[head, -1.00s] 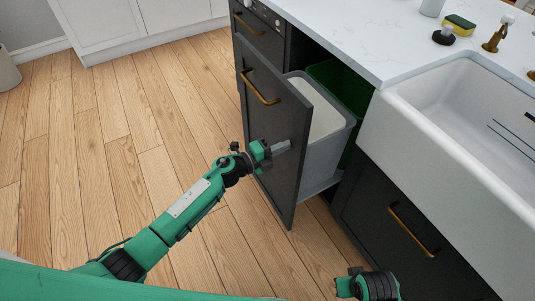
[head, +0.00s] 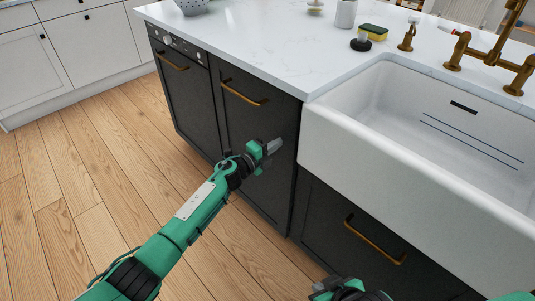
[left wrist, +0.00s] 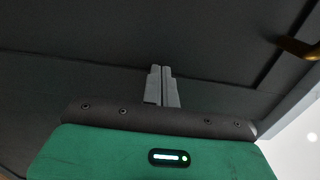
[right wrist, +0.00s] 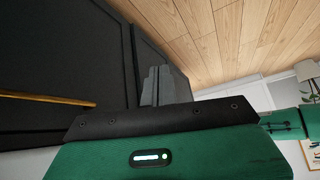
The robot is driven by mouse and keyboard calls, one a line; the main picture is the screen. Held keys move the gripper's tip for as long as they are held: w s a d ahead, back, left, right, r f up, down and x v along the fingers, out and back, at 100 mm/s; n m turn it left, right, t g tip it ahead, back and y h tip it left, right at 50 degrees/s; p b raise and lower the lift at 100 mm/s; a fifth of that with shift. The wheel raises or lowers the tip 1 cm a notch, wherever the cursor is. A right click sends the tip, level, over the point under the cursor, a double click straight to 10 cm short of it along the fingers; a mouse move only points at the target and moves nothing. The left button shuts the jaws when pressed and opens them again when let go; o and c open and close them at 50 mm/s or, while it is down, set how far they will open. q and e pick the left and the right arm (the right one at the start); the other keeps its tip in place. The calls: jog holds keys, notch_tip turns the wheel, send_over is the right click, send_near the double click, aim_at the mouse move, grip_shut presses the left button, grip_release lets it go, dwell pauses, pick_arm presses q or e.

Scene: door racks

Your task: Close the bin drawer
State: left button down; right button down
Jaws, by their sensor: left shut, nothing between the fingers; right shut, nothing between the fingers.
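The bin drawer (head: 243,120) is a tall dark front with a brass bar handle (head: 243,93), left of the sink. Its front looks flush with the cabinet, and no bin shows. My left gripper (head: 274,146) is shut and empty, its fingertips at the right part of the drawer front. In the left wrist view the shut fingers (left wrist: 162,84) point at the dark panel; whether they touch it I cannot tell. My right gripper (head: 325,287) is low at the bottom edge of the head view, partly cut off. In the right wrist view its fingers (right wrist: 158,86) are together and empty.
A white sink (head: 400,165) stands right of the drawer, above a dark front with a brass handle (head: 375,240). The white counter (head: 270,45) overhangs the fronts. Wooden floor (head: 110,180) is free on the left.

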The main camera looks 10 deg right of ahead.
pick_arm(q)
jog(key=shift+w+d+r+b, duration=0.3)
jog(key=shift+w+d, duration=0.15)
jog(key=shift+d, duration=0.3)
pick_arm(e)
jog(key=shift+w+a+t+y, duration=0.3)
jog(key=shift+w+a+t, duration=0.3)
jog(key=shift+a, duration=0.35)
pick_arm(q)
jog(key=shift+r, duration=0.1)
